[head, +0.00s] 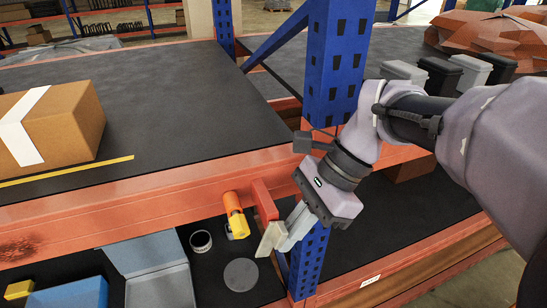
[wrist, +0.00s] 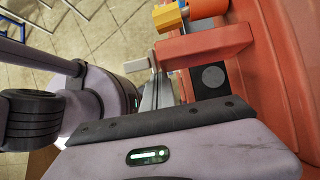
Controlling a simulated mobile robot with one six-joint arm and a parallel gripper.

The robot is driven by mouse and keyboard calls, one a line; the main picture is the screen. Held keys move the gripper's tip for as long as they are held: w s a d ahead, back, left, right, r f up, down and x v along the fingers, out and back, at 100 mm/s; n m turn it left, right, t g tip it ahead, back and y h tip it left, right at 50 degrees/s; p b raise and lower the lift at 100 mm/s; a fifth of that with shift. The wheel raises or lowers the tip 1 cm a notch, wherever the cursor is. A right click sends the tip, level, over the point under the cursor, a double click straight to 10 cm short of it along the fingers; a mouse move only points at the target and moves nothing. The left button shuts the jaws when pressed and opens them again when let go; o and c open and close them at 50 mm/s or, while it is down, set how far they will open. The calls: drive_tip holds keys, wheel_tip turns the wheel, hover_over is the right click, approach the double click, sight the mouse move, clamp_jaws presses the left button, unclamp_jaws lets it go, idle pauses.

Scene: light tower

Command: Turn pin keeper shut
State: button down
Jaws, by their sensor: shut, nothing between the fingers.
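An orange cylinder (head: 231,201) with a yellow end piece (head: 238,224) sticks out from the front of the orange-red shelf beam. A red bar (head: 264,200) stands out from the beam just right of it. I cannot tell for certain which part is the pin keeper. In the wrist view the yellow piece (wrist: 168,17) and the red bar (wrist: 205,43) show at the top. My gripper (head: 271,241) is shut and empty, its light grey fingers pointing down-left, just below and right of the red bar. Its fingers also show in the wrist view (wrist: 153,66); contact with the bar is unclear.
A blue upright post (head: 338,60) stands behind my wrist. A cardboard box (head: 60,125) sits on the upper dark shelf at left. On the lower shelf are a grey open bin (head: 150,256), a round dark disc (head: 241,274) and a small cup (head: 201,241).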

idle(0.3)
drive_tip(key=shift+a+f, duration=0.15)
drive_tip(key=shift+a, duration=0.05)
